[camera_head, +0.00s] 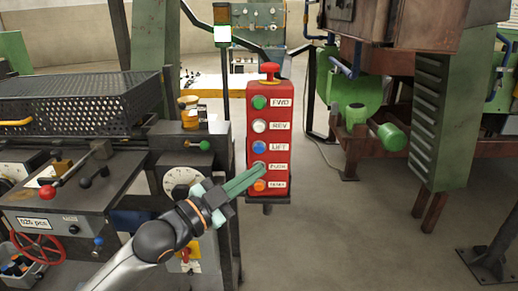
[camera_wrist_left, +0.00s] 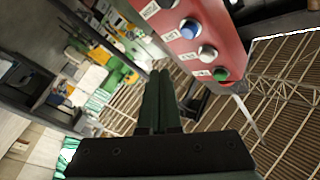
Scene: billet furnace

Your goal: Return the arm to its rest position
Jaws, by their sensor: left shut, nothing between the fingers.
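My left gripper (camera_head: 260,170) is shut and empty, its green fingers pointing up and right. In the head view its tips overlap the red button box (camera_head: 283,122) at the grey PUSH button (camera_head: 258,166). In the left wrist view, the closed fingers (camera_wrist_left: 160,76) show beside the red box (camera_wrist_left: 222,30), with a visible gap between them and the buttons. Whether the tips touch the box cannot be told. My left arm comes in from the bottom left. My right gripper is not in view.
The box carries several buttons and a red mushroom knob (camera_head: 269,70) on top. A machine console (camera_head: 70,190) with levers and a red handwheel (camera_head: 38,249) stands left. A rusty furnace frame with a green louvred panel (camera_head: 445,120) stands right.

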